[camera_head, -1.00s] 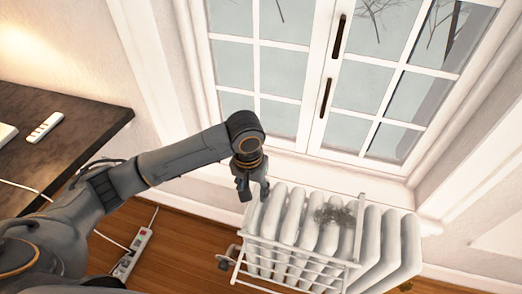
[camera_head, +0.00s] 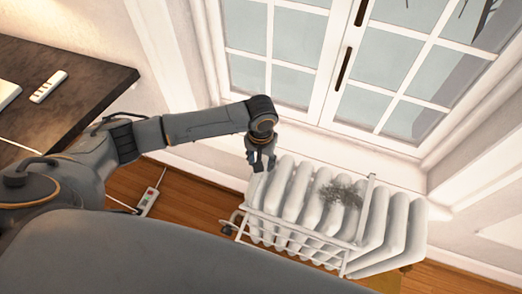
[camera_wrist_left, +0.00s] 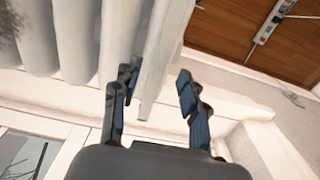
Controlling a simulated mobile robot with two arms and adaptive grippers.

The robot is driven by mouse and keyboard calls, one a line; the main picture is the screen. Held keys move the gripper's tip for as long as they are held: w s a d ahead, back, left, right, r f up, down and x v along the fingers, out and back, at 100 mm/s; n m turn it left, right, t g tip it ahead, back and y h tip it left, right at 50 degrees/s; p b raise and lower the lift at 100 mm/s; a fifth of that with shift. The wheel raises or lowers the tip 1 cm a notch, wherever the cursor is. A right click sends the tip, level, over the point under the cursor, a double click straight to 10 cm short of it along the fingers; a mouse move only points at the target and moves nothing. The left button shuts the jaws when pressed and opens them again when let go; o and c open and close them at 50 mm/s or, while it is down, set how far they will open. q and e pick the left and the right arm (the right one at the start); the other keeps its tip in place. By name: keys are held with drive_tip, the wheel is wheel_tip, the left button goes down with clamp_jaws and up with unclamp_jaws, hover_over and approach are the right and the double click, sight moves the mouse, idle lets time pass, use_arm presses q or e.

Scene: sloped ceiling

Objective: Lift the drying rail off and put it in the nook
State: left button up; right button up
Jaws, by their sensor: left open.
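The white drying rail (camera_head: 366,208) hangs over the front of the white ribbed radiator (camera_head: 398,228) below the window in the head view. Its bars run across the front, with an end piece rising at the right. My left gripper (camera_head: 262,167) is open just above the radiator's left end. In the left wrist view, a pale narrow bar end (camera_wrist_left: 150,98) lies between the open fingers (camera_wrist_left: 156,76), with a gap to the right finger. I cannot tell if it belongs to the rail or the radiator. No nook can be clearly identified. My right gripper is not in view.
A dark, twiggy clump (camera_head: 340,194) lies on the radiator top. A dark desk (camera_head: 95,85) stands at the left. A power strip (camera_head: 149,197) with a cable lies on the wooden floor. The window (camera_head: 350,60) and wall close off the back.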

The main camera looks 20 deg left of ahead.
use_arm(q)
drive_tip(key=shift+f, duration=1.45)
drive_tip(key=shift+c, duration=0.3)
clamp_jaws()
drive_tip(key=shift+r, duration=0.2)
drive_tip(key=shift+w+r+p, duration=0.1)
drive_tip(key=shift+r+p, duration=2.55)
drive_tip(key=shift+p, duration=0.6)
